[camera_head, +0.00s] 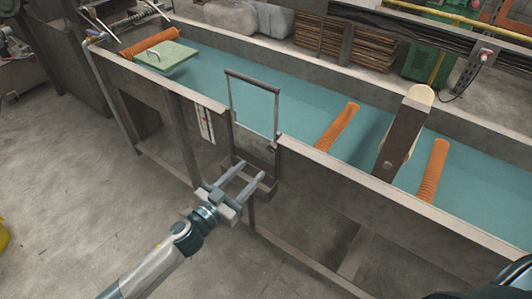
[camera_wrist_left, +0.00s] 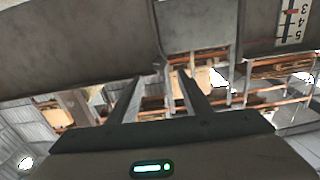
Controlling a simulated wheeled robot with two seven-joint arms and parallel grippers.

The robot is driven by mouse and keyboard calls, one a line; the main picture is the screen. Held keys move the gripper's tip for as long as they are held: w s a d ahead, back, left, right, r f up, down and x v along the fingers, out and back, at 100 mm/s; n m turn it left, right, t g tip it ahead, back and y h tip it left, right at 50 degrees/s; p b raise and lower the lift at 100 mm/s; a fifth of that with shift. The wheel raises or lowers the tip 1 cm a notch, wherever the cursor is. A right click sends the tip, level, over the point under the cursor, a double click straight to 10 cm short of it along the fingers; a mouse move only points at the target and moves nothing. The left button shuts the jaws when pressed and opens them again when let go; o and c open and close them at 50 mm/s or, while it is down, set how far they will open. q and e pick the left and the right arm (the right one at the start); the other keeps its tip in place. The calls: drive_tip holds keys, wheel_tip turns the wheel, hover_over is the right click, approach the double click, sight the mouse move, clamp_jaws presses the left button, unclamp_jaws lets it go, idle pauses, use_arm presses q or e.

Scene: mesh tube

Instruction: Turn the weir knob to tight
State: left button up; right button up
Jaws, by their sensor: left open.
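The weir is a grey metal gate plate (camera_head: 254,148) with a tall dark handle frame (camera_head: 252,77), set in a notch of the tank's near wall. A small dark spot at the plate's right side may be the weir knob (camera_head: 271,149), but it is too small to tell. My left gripper (camera_head: 250,171) is open and empty, just in front of and below the gate plate. In the left wrist view, its two fingers (camera_wrist_left: 167,78) point at the lower edge of the plate (camera_wrist_left: 195,28), with nothing between them. No knob is clear there. My right gripper is out of view.
The long tank (camera_head: 330,172) holds teal water, with orange mesh tubes (camera_head: 337,127) in it. A white level scale (camera_head: 205,124) is left of the gate. Frame bars run below the tank; the floor in front is open.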

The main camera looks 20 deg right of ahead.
sight(271, 150)
use_arm(q)
drive_tip(key=x, duration=0.9)
drive_tip(key=shift+w+d, duration=0.1)
drive_tip(key=shift+d, duration=0.1)
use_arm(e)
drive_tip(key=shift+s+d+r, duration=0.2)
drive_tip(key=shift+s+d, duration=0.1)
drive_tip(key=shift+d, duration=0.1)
use_arm(q)
drive_tip(key=c, duration=1)
drive_tip(key=shift+c, duration=0.2)
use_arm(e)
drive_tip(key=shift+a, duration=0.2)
